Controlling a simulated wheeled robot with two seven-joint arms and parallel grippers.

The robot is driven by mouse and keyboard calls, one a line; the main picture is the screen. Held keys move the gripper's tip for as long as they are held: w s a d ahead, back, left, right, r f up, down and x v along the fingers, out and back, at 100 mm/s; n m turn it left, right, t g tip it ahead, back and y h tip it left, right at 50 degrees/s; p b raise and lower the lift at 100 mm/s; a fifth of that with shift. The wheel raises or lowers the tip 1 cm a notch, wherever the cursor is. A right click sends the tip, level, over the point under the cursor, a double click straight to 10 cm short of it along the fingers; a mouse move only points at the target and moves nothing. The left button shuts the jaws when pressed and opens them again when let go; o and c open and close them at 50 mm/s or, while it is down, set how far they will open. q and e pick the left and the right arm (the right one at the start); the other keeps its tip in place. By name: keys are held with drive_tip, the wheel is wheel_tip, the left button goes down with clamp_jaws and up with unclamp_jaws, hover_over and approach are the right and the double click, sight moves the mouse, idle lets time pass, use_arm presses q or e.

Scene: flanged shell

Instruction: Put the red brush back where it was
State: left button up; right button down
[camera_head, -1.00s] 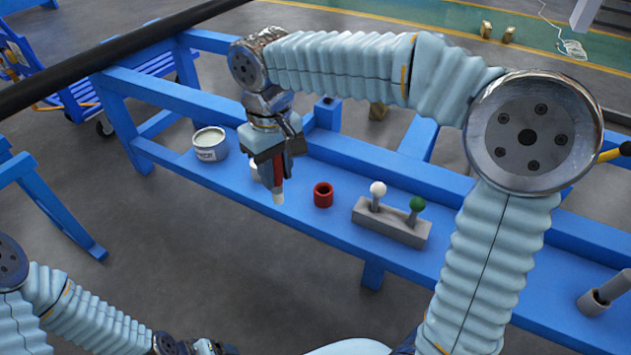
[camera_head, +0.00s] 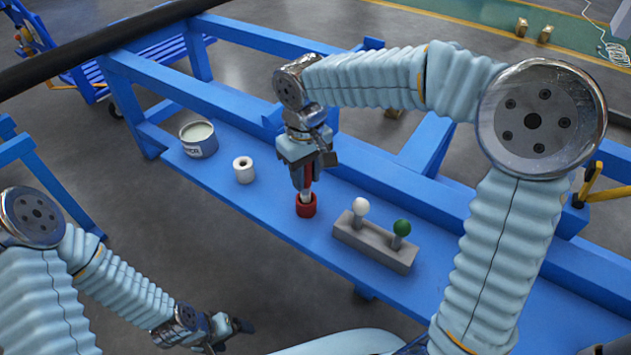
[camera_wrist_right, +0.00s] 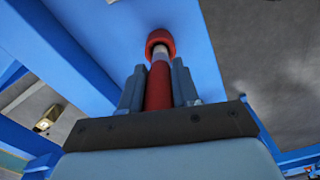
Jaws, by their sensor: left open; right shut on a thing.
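The red brush (camera_wrist_right: 158,88) is upright, bristles down, in my right gripper (camera_head: 305,183), which is shut on its red handle. The gripper also shows in the right wrist view (camera_wrist_right: 158,92). The pale tip of the brush is at the mouth of the red cup (camera_head: 306,210) on the blue bench; the cup also shows in the right wrist view (camera_wrist_right: 160,39). How deep the tip sits is hard to tell. My left gripper (camera_head: 240,328) is open and empty, low in the head view, away from the bench.
A white cup (camera_head: 244,174) stands on the bench left of the red cup, and a paint can (camera_head: 199,146) stands farther left. To the right is a grey block (camera_head: 374,247) with a white-knobbed and a green-knobbed stick. Blue rails (camera_head: 365,183) run behind.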

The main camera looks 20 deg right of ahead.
sight(306, 184)
drive_tip(key=f+b, duration=0.1)
drive_tip(key=f, duration=0.2)
drive_tip(key=shift+d+b, duration=0.2)
drive_tip(key=shift+b, duration=0.1)
drive_tip(key=shift+a+f, duration=0.2)
drive_tip(key=shift+r, duration=0.15)
use_arm(q)
wheel_tip(306, 184, down, 3)
drive_tip(key=shift+r, duration=0.1)
use_arm(e)
drive_tip(key=c, duration=0.8)
unclamp_jaws()
use_arm(q)
drive_tip(key=shift+r, duration=0.1)
use_arm(e)
drive_tip(key=shift+r, duration=0.25)
wheel_tip(306, 184, up, 12)
drive_tip(key=shift+f+p, duration=0.2)
drive_tip(key=shift+p, duration=0.45)
use_arm(q)
drive_tip(key=shift+d+r, duration=0.1)
drive_tip(key=shift+r, duration=0.55)
